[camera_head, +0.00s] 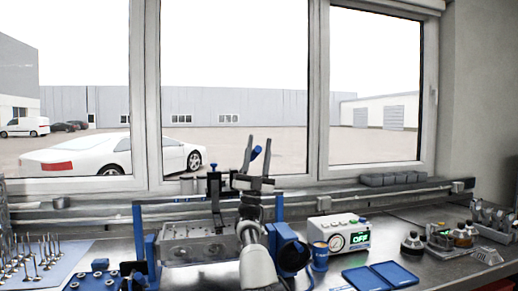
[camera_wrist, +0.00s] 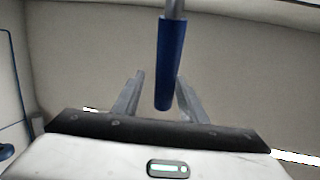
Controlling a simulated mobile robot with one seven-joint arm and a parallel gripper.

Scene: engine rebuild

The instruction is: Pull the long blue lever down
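The long blue lever shows in the head view as a short blue handle (camera_head: 256,152) between my raised fingers, above the engine block. In the wrist view the blue lever (camera_wrist: 170,62) hangs down from a grey rod at the top. Its lower end lies between the two fingers, closer to the right one. My gripper (camera_head: 258,142) points upward and is open, with a gap on the left of the handle in the wrist view (camera_wrist: 160,77). I cannot tell whether the right finger touches the handle. The lever's base is hidden behind my arm.
A grey engine block (camera_head: 196,243) stands in a blue-posted fixture on the bench. A control box (camera_head: 339,234) reading OFF, a blue cup (camera_head: 319,257) and an open blue case (camera_head: 382,276) are to the right. Valves stand on a tray (camera_head: 60,262) at left. Windows lie behind.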

